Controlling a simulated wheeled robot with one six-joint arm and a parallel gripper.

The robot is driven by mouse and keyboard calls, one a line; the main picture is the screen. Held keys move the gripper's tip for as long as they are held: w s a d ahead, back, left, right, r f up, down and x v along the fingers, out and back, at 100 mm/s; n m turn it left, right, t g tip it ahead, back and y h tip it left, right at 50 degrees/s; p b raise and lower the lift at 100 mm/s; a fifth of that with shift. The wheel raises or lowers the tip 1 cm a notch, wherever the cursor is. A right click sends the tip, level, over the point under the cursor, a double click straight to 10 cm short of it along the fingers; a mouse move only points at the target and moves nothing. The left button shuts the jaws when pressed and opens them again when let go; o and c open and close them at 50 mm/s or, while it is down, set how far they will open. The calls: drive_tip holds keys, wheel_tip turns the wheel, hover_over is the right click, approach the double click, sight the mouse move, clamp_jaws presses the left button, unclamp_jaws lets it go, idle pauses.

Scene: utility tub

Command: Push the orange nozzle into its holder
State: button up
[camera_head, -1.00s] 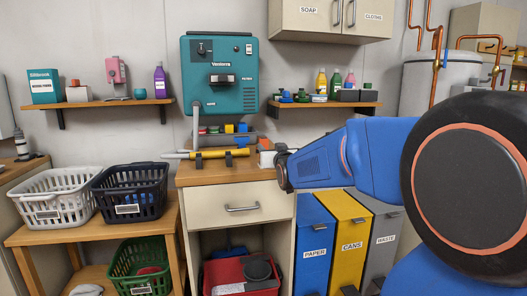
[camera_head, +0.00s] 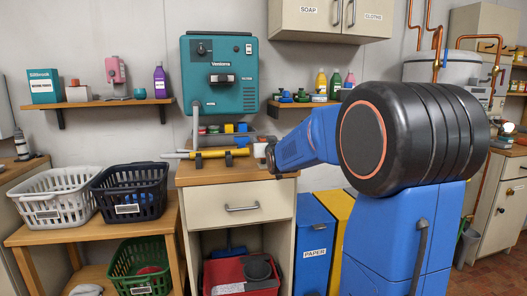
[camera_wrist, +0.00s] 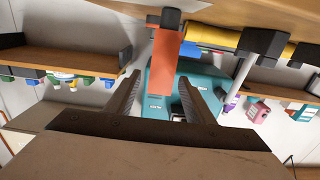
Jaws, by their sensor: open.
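The orange nozzle (camera_wrist: 165,58) shows in the wrist view as a straight orange bar just ahead of and between my fingertips. A dark block (camera_wrist: 170,18) is at its upper end; I cannot tell whether this is its holder. My gripper (camera_wrist: 159,76) is open and empty, with one finger on each side of the nozzle's line and no clear contact. In the head view my gripper (camera_head: 268,157) is at the right end of the worktop, beside the yellow tube (camera_head: 210,154), and hides most of the nozzle there. The yellow tube also shows in the wrist view (camera_wrist: 212,37), resting in black clips.
A teal wall unit (camera_head: 220,75) hangs above the wooden worktop (camera_head: 215,173). A shelf with bottles (camera_head: 321,82) is behind my arm. White (camera_head: 55,190) and dark (camera_head: 128,185) baskets stand on a bench at left. The worktop's front strip is clear.

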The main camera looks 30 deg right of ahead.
drive_tip(key=x, duration=0.5)
drive_tip(key=shift+f, duration=0.3)
drive_tip(key=c, duration=1.2)
drive_tip(key=shift+r, duration=0.1)
